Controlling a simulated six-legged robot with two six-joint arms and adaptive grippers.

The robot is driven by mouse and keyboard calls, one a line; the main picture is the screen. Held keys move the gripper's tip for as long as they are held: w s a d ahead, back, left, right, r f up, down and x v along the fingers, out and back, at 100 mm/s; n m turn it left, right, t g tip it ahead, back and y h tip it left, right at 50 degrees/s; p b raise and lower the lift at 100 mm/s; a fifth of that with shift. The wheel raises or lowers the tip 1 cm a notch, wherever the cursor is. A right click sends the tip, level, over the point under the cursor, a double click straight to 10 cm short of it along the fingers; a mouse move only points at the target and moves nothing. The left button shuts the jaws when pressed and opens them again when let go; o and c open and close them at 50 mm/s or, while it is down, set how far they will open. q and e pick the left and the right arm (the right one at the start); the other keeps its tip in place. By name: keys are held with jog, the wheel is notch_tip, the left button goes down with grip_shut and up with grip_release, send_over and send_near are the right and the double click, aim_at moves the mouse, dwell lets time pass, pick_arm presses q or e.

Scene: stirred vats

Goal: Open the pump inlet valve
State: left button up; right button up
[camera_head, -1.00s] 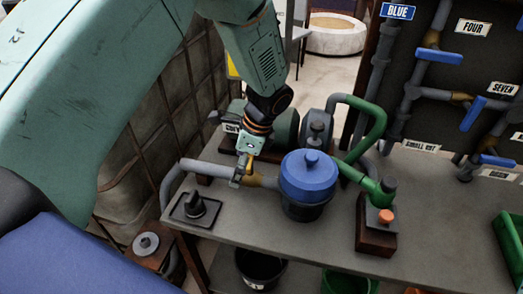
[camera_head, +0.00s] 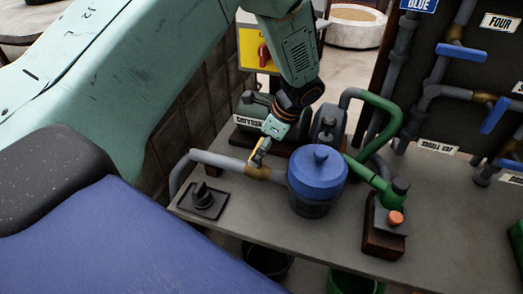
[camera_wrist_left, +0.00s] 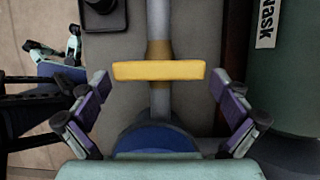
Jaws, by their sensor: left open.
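The pump inlet valve is a yellow bar handle (camera_head: 260,151) on a brass fitting (camera_head: 258,171) in the grey pipe (camera_head: 218,160) left of the blue-lidded pot (camera_head: 317,175). In the left wrist view the handle (camera_wrist_left: 158,70) lies crosswise to the pipe (camera_wrist_left: 160,22). My left gripper (camera_head: 271,138) is at the handle in the head view. In the wrist view its fingers (camera_wrist_left: 160,88) are spread wide, one beyond each end of the handle, with gaps and nothing held. What looks like my right gripper (camera_wrist_left: 57,55) shows small at the wrist view's left; its jaw state is unclear.
A black knob on a plate (camera_head: 204,201) sits left of the pot. Buckets are below the bench (camera_head: 285,228).

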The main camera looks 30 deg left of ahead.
pick_arm(q)
jog(key=shift+s+a+f, duration=0.1)
jog(key=shift+a+f, duration=0.05)
jog(key=shift+f, duration=0.25)
jog(key=shift+s+a+f, duration=0.25)
jog(key=shift+a, duration=0.4)
jog(key=shift+w+d, duration=0.25)
jog(key=shift+d, duration=0.2)
jog(key=shift+c, duration=1.3)
jog(key=shift+s+a, duration=0.15)
jog(key=shift+a, duration=0.05)
jog(key=c, duration=0.5)
